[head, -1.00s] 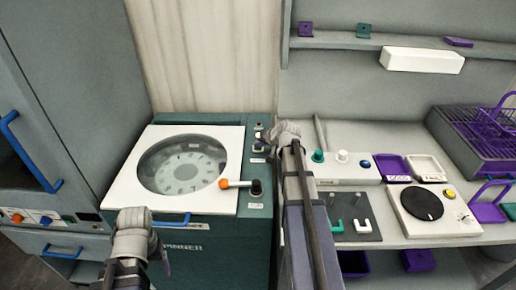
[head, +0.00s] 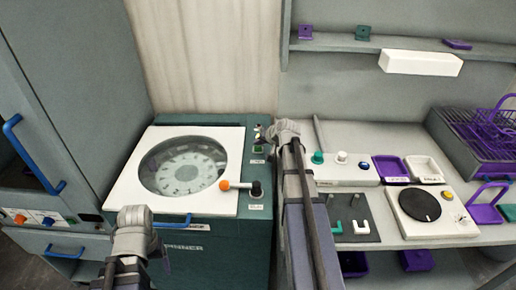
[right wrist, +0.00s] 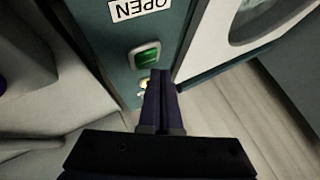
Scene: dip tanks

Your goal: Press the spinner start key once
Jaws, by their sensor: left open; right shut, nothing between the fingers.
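The spinner (head: 170,225) is a teal machine with a white lid and a round window over a pale drum. Its control strip runs along the right side of the lid. A green key (head: 258,149) sits on that strip, and it shows large in the right wrist view (right wrist: 145,55) beside an "OPEN" label. My left gripper (head: 165,260) is open in front of the spinner.
An orange-tipped handle (head: 224,185) and a black knob (head: 256,189) are at the lid's right. A blue-handled cabinet (head: 45,140) stands left. The bench at right holds a hotplate-like unit (head: 450,225), trays and a purple rack (head: 495,135).

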